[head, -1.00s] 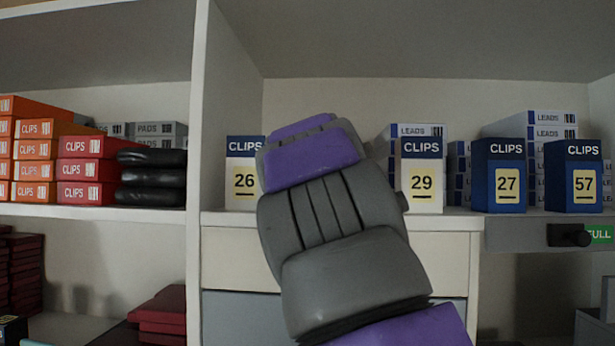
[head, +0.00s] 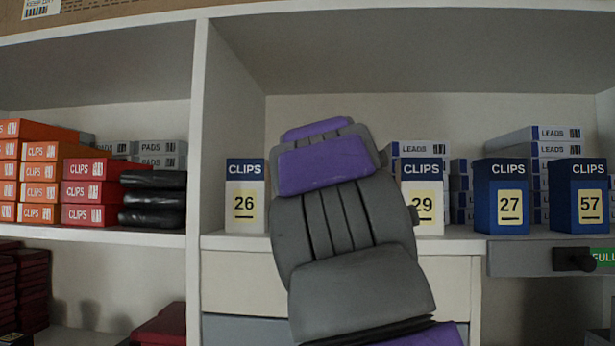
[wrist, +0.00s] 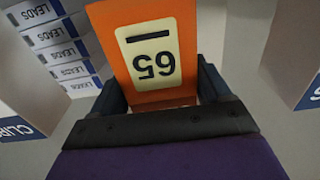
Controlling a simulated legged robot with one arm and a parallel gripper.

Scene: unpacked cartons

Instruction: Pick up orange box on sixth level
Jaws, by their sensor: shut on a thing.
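In the wrist view, an orange box (wrist: 120,38) with a cream label reading 65, upside down in the picture, sits between the dark fingers of my gripper (wrist: 162,88). The gripper is shut on it, and the fingers cover parts of its sides. Its far end runs out of the frame. In the head view my grey and purple arm fills the middle and hides the gripper and this box. Stacked orange CLIPS boxes (head: 40,172) lie on the left shelf in the head view.
Blue-topped CLIPS boxes numbered 26 (head: 245,170), 29 (head: 422,170), 27 (head: 500,170) and 57 (head: 578,170) line the right shelf. LEADS boxes (head: 555,133) stand behind. Red CLIPS boxes (head: 82,192) and black packs (head: 152,198) sit left of the divider (head: 215,120).

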